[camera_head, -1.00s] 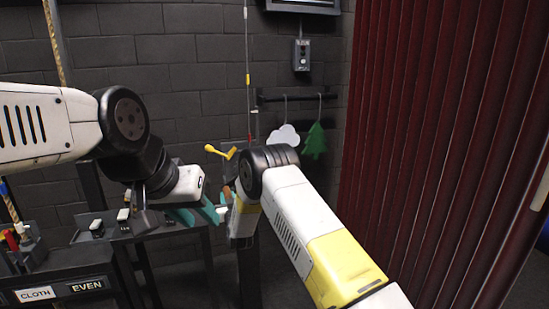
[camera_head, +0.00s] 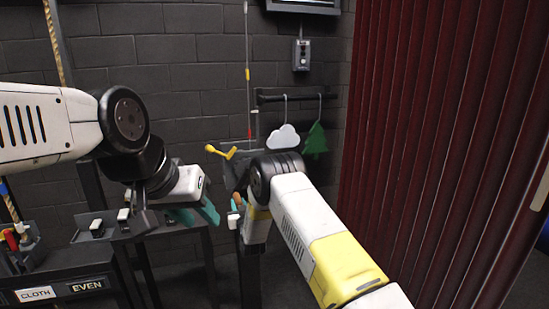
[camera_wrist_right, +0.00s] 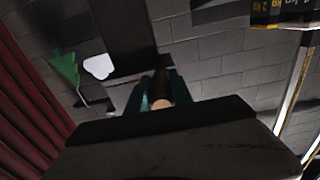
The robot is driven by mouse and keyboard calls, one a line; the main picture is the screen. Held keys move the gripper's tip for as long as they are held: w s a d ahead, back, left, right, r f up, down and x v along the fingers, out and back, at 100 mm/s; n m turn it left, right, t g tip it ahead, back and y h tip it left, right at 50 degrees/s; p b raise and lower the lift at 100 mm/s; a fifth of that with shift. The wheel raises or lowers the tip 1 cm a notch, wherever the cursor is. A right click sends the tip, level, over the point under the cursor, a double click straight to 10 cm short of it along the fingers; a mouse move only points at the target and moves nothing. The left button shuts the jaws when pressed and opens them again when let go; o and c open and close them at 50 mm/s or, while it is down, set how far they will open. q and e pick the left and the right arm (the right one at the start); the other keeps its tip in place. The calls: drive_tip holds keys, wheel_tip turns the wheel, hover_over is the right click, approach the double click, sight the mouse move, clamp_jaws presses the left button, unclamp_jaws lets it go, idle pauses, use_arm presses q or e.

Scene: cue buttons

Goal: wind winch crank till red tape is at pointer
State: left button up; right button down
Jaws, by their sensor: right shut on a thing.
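A thin vertical cable (camera_head: 247,45) hangs before the wall, with a yellow band (camera_head: 248,74) and the red tape (camera_head: 249,132) lower down. A grey upright piece stands close beside the red tape; I cannot tell whether it is the pointer. The winch (camera_head: 243,165) is partly hidden by my right arm. A yellow knobbed lever (camera_head: 220,152) sticks out to its left. My right gripper (camera_wrist_right: 160,92) is shut on the brown crank handle (camera_wrist_right: 161,102), seen end-on between teal fingers. My left gripper (camera_head: 195,214) is left of the winch, apart from it; its jaw gap is unclear.
A white cloud (camera_head: 284,137) and a green tree (camera_head: 316,140) hang from a black rail behind my right arm. A dark red curtain (camera_head: 430,150) fills the right.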

drive_tip(key=d, duration=0.1)
drive_tip(key=w+d, duration=0.1)
drive_tip(key=d, duration=0.3)
drive_tip(key=shift+w+f, duration=0.35)
drive_tip(key=shift+w, duration=0.05)
drive_tip(key=d, duration=0.1)
drive_tip(key=w+d+r, duration=0.1)
drive_tip(key=d, duration=0.1)
drive_tip(key=w+d+r, duration=0.1)
drive_tip(key=d, duration=0.1)
drive_tip(key=shift+r, duration=0.25)
drive_tip(key=shift+w+d+r, duration=0.25)
drive_tip(key=shift+d+r, duration=0.55)
drive_tip(key=shift+r, duration=0.1)
drive_tip(key=shift+w+d+r, duration=0.25)
drive_tip(key=shift+d+r, duration=0.55)
drive_tip(key=shift+r, duration=0.05)
